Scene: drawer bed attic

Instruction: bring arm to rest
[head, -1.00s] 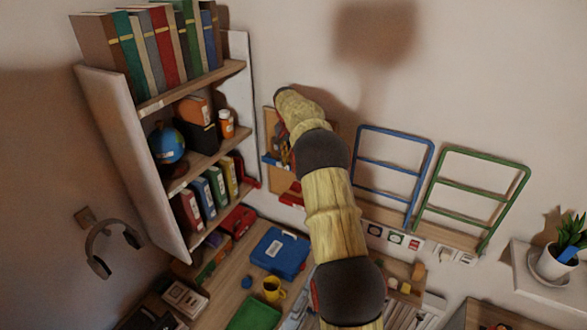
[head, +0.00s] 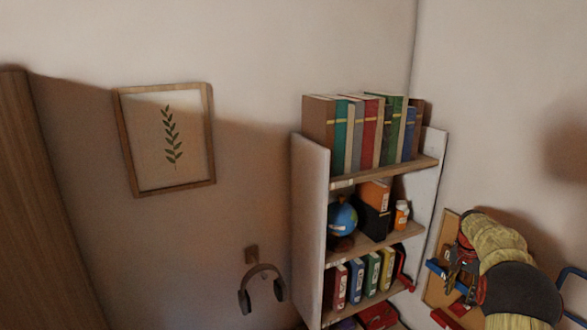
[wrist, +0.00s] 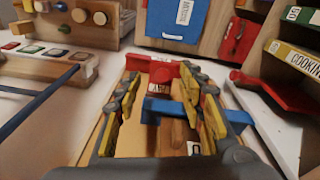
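My arm (head: 505,262) reaches in at the lower right of the head view, beside a wooden wall board (head: 440,285). My gripper (head: 458,275) is at its end, dark and partly hidden in that view. In the wrist view my gripper (wrist: 162,88) is open, its two yellow-and-grey fingers apart. I see nothing clasped between them. A blue holder (wrist: 172,112) and a red holder (wrist: 150,68) on the board show between and beyond the fingers. Whether the fingers touch the board, I cannot tell.
A bookshelf (head: 312,215) with books, a globe (head: 342,217) and binders stands just left of my arm. Headphones (head: 262,285) hang on the wall, and a framed leaf picture (head: 165,140) hangs farther left. A blue case (wrist: 180,18) shows in the wrist view.

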